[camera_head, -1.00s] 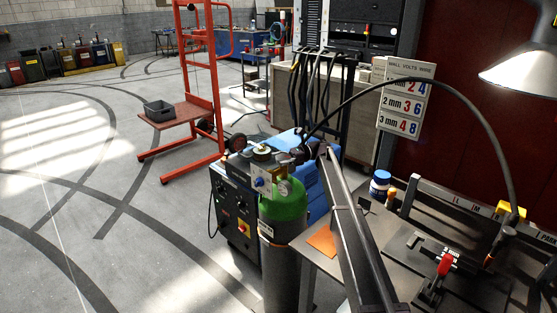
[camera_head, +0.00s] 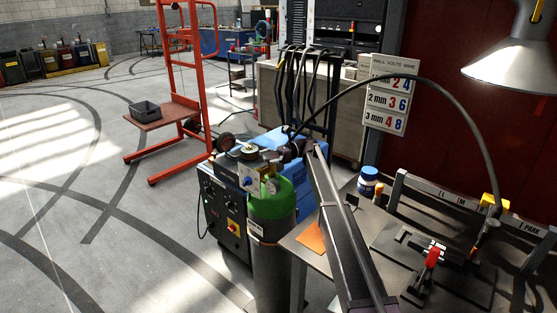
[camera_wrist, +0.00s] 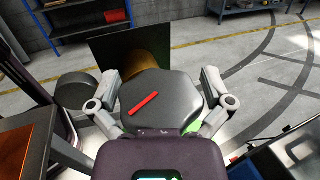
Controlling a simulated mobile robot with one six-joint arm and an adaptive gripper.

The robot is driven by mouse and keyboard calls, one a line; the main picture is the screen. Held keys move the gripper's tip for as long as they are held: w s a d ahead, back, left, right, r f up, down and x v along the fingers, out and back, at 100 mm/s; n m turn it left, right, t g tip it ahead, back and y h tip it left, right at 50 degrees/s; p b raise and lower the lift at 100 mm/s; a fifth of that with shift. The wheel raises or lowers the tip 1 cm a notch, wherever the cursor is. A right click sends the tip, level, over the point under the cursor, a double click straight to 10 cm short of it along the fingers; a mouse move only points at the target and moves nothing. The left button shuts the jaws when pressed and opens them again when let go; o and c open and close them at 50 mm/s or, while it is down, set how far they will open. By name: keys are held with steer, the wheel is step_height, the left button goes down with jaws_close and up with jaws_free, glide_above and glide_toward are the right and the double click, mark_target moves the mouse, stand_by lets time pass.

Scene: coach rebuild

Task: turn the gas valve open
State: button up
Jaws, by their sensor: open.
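The gas bottle (camera_head: 277,262) is a dark grey cylinder with a green shoulder (camera_head: 272,205), beside a blue welding machine. In the wrist view, a dark lobed disc with a red bar, apparently the gas valve's handwheel (camera_wrist: 176,113), lies between the open fingers of my gripper (camera_wrist: 160,84). One finger is on each side of it. Contact cannot be told. Green shows just below its right edge. In the head view, my arm reaches the bottle top from the right; the fingertips are hard to make out.
The welding table (camera_head: 316,265) with a red-handled clamp (camera_head: 431,258) and blue-capped tub (camera_head: 368,180) stands right of the bottle. A hose arches above it. An orange lift trolley (camera_head: 166,90) stands behind. Open floor lies at the left.

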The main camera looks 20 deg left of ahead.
steer(key=shift+m+t+y, duration=0.3)
steer(key=shift+y, duration=0.1)
